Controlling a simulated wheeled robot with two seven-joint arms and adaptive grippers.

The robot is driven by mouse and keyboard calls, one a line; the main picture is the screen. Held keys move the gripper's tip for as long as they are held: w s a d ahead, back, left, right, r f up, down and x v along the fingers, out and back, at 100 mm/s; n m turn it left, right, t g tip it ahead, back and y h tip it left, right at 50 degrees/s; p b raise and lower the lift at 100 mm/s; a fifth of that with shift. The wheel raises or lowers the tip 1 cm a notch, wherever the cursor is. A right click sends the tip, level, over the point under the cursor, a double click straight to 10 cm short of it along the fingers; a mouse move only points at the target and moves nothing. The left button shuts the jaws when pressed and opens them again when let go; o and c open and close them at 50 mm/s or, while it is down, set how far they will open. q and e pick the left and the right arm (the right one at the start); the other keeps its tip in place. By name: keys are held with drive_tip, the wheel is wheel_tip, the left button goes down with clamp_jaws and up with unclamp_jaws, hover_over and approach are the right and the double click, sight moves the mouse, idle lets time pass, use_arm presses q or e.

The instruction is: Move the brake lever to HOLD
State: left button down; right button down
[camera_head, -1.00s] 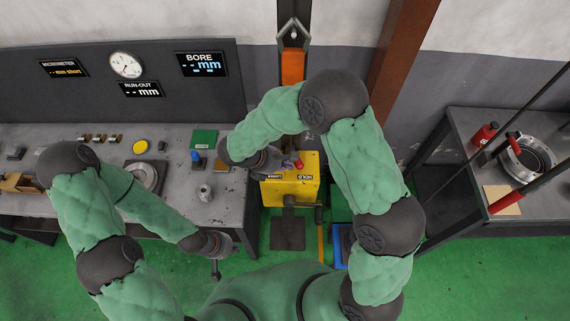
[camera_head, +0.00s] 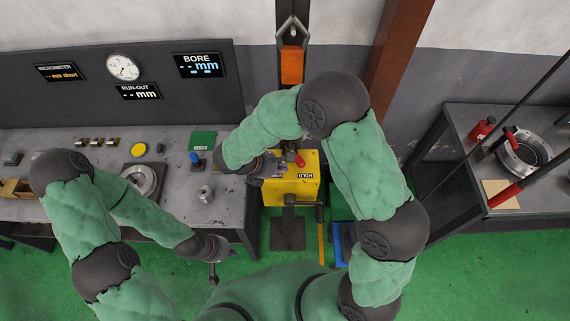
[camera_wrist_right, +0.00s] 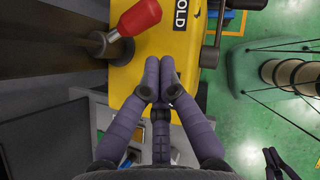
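The yellow brake box (camera_head: 308,190) stands beside the bench, with a HOLD label (camera_head: 304,176) on its right side. The brake lever's red knob (camera_head: 300,160) is at the top of the box. In the right wrist view the red knob (camera_wrist_right: 139,17) leans from a dark round pivot beside the HOLD label (camera_wrist_right: 181,14). My right gripper (camera_wrist_right: 159,77) is shut and empty over the yellow box, its fingertips together and apart from the knob. In the head view my right gripper (camera_head: 277,163) is left of the knob. My left gripper (camera_head: 213,273) hangs before the bench; its finger opening is unclear.
The grey bench (camera_head: 225,205) with gauges and small parts is at left. An orange post fitting (camera_head: 292,66) stands behind the box. A blue box (camera_head: 342,243) lies on the floor at right. A second table (camera_head: 470,125) stands far right.

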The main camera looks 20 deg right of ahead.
drive_tip(key=v, duration=1)
drive_tip(key=shift+a+b, duration=0.45)
